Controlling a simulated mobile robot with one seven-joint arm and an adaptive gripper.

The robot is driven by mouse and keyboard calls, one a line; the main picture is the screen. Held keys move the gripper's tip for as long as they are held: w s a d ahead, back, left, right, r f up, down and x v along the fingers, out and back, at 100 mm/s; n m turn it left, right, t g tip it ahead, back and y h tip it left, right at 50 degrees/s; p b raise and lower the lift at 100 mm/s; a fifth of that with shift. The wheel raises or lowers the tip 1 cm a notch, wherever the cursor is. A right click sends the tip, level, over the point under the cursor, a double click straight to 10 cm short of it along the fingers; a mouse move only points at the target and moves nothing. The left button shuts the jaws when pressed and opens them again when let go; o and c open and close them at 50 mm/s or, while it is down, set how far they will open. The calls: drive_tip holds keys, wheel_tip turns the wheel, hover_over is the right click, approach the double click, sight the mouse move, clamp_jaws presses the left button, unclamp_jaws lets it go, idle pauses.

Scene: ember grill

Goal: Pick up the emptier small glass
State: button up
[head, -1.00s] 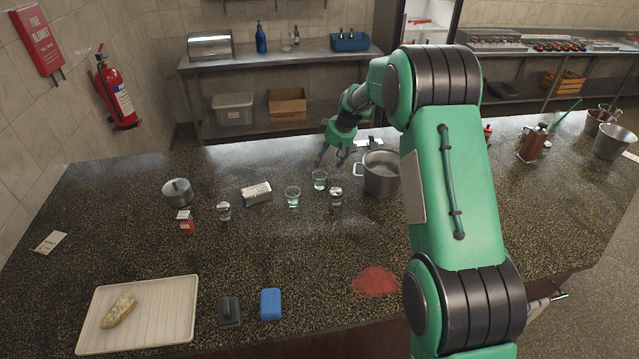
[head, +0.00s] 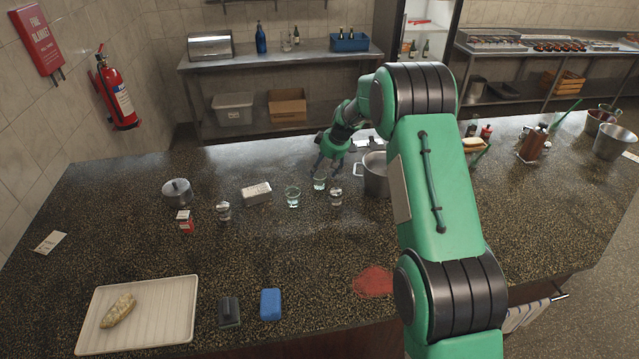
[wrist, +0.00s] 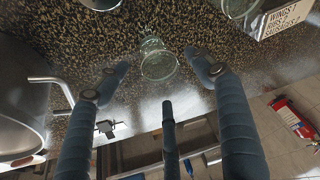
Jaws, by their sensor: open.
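Two small clear glasses stand upright on the speckled counter (head: 250,270). The nearer glass (head: 293,196) is left of the farther glass (head: 320,183). Both have a pale blue-green tint; I cannot clearly tell which holds less. My gripper (head: 324,168) is open and empty, close behind the farther glass. In the wrist view this glass (wrist: 158,62) shows between the spread fingertips of my gripper (wrist: 156,66), with no clear grip on it. The other glass (wrist: 240,8) is cut off at the top of that view.
A large metal pot (head: 374,178) with a side handle stands right of the farther glass. A metal-topped shaker (head: 336,197) is just in front, another shaker (head: 223,210) farther left. A white sign block (head: 256,193) stands left of the glasses.

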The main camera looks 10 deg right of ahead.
sight(319, 173)
drive_tip(key=shift+x, duration=2.55)
drive_tip(key=c, duration=1.3)
drive_tip(key=shift+o, duration=0.2)
drive_tip(key=shift+r, duration=0.25)
wheel_tip(319, 173, up, 9)
drive_tip(key=shift+r, duration=0.2)
drive_tip(key=shift+r, duration=0.1)
